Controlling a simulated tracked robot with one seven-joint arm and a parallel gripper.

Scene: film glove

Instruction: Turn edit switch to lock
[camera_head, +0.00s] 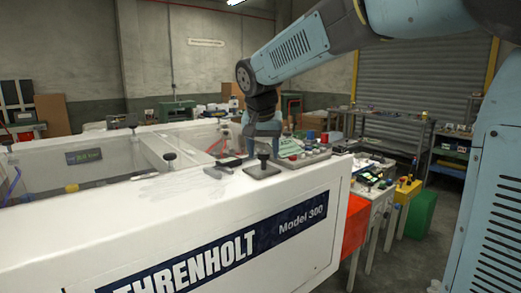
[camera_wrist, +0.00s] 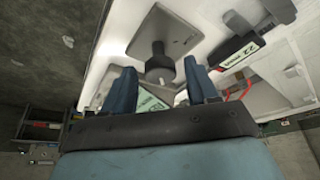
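I cannot read any edit or lock label, so I cannot tell which part is the edit switch. In the head view, my gripper (camera_head: 263,143) points down over the right end of the white machine top, behind a black knob (camera_head: 263,160) on a grey square plate (camera_head: 262,171). A control panel (camera_head: 318,155) with red buttons lies just right of it. In the wrist view, the two blue fingers of my gripper (camera_wrist: 160,72) stand apart. A black knob (camera_wrist: 158,62) on a grey plate (camera_wrist: 150,27) shows beyond and between them. A pale green surface (camera_wrist: 150,103) is partly hidden below.
The white machine (camera_head: 240,225) bears several black knobs and clear covers. A black latch-like part (camera_wrist: 240,48) with a green label is at the wrist view's upper right.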

